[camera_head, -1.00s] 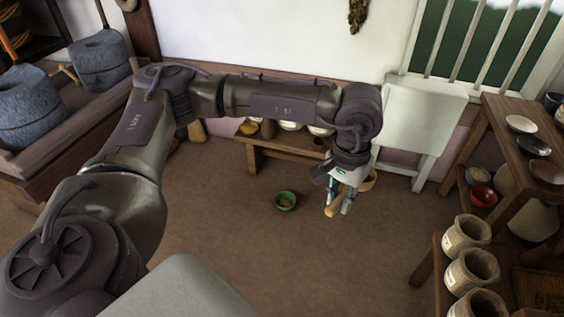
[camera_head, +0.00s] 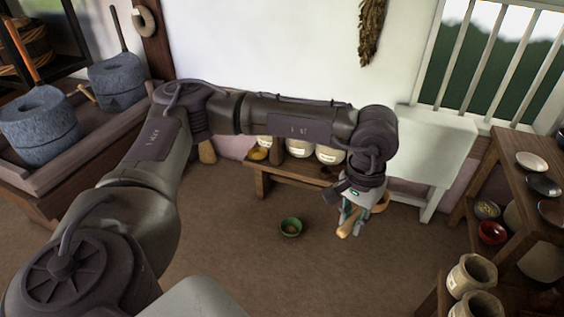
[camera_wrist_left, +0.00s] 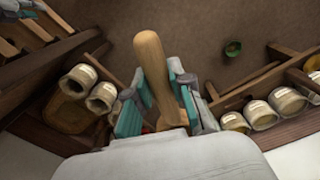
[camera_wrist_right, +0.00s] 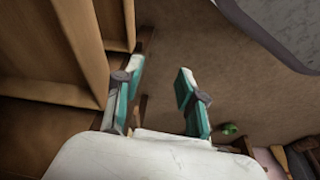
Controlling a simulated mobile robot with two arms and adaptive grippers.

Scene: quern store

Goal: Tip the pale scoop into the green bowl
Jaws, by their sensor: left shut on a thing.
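The green bowl (camera_head: 291,228) stands on the brown floor, with a little brownish stuff in it. It also shows in the left wrist view (camera_wrist_left: 233,49) and the right wrist view (camera_wrist_right: 229,129). My left gripper (camera_head: 352,216) is shut on the pale wooden scoop, above and right of the bowl in the head view. The scoop's handle (camera_head: 346,229) sticks out between the fingers, also in the left wrist view (camera_wrist_left: 152,65). A tan rounded part behind the gripper looks like the scoop's cup; its contents are hidden. My right gripper (camera_wrist_right: 158,98) is open and empty.
A low wooden bench (camera_head: 290,172) with labelled jars stands against the back wall. A shelf (camera_head: 500,187) with dishes, a red bowl (camera_head: 491,232) and pots (camera_head: 470,276) is at the right. Stone querns (camera_head: 38,125) stand at the left. Floor around the green bowl is clear.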

